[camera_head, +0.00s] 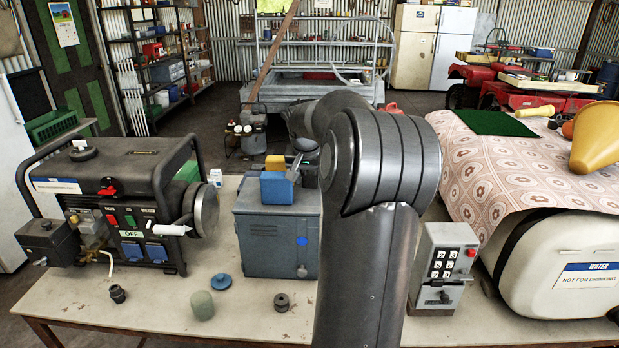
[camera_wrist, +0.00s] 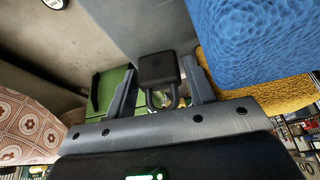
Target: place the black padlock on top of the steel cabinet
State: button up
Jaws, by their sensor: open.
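The black padlock (camera_wrist: 157,68) shows in the wrist view, its shackle towards my palm. My gripper (camera_wrist: 162,64) is open, with one finger on each side of the padlock. Whether either finger touches it is unclear. The steel cabinet (camera_head: 268,238) is a blue-grey box on the table, in the middle of the head view. A grey surface that looks like the cabinet (camera_wrist: 145,25) lies beyond the padlock in the wrist view. Whether the padlock rests on it, I cannot tell.
A blue block (camera_head: 276,187) and a yellow block (camera_head: 275,162) are on the cabinet top; the blue block (camera_wrist: 262,40) is close beside my right finger in the wrist view. Small items lie in front.

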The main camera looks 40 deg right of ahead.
jog(key=v, duration=1.2)
jog(key=a+n, duration=0.2)
jog(key=a, duration=0.7)
jog(key=s+a+n+t, duration=0.1)
jog(key=s+a+n, duration=0.3)
jog(key=a, duration=0.9)
jog(key=s+a+f+n+t+y, duration=0.1)
jog(key=s+a+f+n, duration=0.1)
jog(key=s+a+f, duration=0.3)
jog(key=s+a+f+n+y, duration=0.2)
jog(key=s+a+f, duration=0.3)
jog(key=s+a, duration=0.4)
jog(key=s, duration=0.2)
jog(key=shift+s+a+t+y, duration=0.15)
jog(key=shift+s+t+y, duration=0.15)
jog(key=shift+s+t, duration=0.1)
